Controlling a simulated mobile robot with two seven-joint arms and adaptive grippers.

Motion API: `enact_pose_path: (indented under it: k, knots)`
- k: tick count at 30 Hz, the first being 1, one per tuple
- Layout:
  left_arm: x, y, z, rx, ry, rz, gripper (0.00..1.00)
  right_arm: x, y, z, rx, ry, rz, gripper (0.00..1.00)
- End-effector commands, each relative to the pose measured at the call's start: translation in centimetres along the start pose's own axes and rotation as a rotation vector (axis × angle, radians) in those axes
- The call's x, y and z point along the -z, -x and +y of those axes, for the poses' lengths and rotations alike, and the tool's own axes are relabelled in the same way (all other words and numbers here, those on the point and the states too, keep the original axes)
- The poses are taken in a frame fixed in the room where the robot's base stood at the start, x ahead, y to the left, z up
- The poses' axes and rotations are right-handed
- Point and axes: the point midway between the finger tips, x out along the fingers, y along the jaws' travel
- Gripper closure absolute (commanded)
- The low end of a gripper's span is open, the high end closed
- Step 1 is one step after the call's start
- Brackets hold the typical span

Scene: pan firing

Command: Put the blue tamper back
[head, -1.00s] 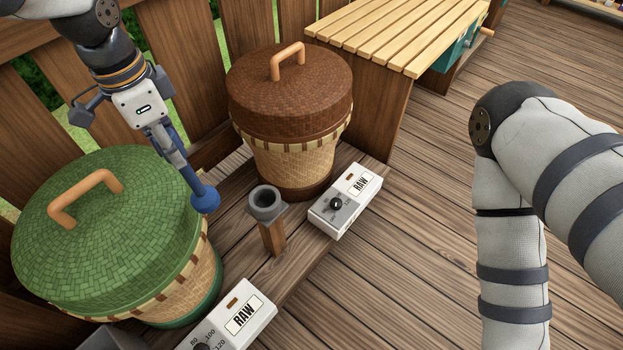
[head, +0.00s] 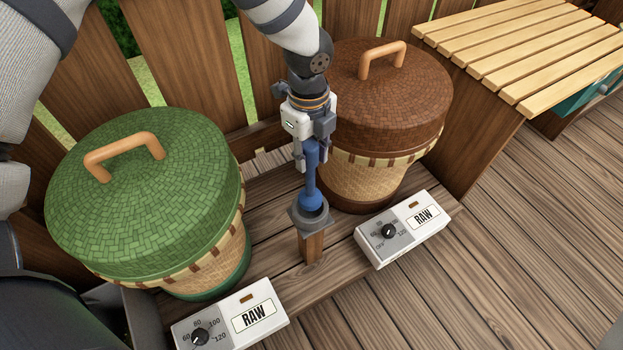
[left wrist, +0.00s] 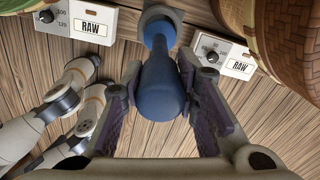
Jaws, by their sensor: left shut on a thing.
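The blue tamper (head: 312,180) hangs upright, round end down, at the grey cup-shaped holder (head: 297,218) on a short wooden post (head: 311,247). Its round end sits at or just inside the cup's mouth; how deep I cannot tell. My left gripper (head: 311,150) is above the holder and shut on the tamper's handle. In the left wrist view the tamper (left wrist: 164,90) lies between the two fingers of my left gripper (left wrist: 162,78). My right gripper is not in view.
A green-lidded basket (head: 140,200) stands left of the holder, and a brown-lidded basket (head: 385,110) stands close behind it at the right. Two white dial boxes marked RAW, one at front left (head: 232,318) and one at right (head: 405,228), flank the post. A slatted bench (head: 520,50) is at back right.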

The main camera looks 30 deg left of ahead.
Motion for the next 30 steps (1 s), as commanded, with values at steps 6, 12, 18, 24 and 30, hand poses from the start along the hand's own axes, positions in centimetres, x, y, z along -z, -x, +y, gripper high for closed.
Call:
enact_pose_path:
  k: [6,12,18,24,30]
  knots:
    - [0.0,-5.6,0.2,-0.006,0.000,0.000,1.00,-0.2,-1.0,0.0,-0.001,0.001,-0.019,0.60]
    - [0.0,-6.8,0.0,0.000,0.001,0.000,1.00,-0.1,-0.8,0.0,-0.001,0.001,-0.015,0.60]
    - [0.0,-6.9,0.0,-0.001,0.001,0.000,1.00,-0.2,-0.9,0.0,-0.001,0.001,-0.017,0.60]
    - [0.0,-7.1,0.1,-0.001,0.001,0.000,0.52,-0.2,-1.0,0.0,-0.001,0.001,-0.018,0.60]
    - [0.0,-7.1,0.1,-0.001,0.001,0.000,0.52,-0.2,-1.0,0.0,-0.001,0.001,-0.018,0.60]
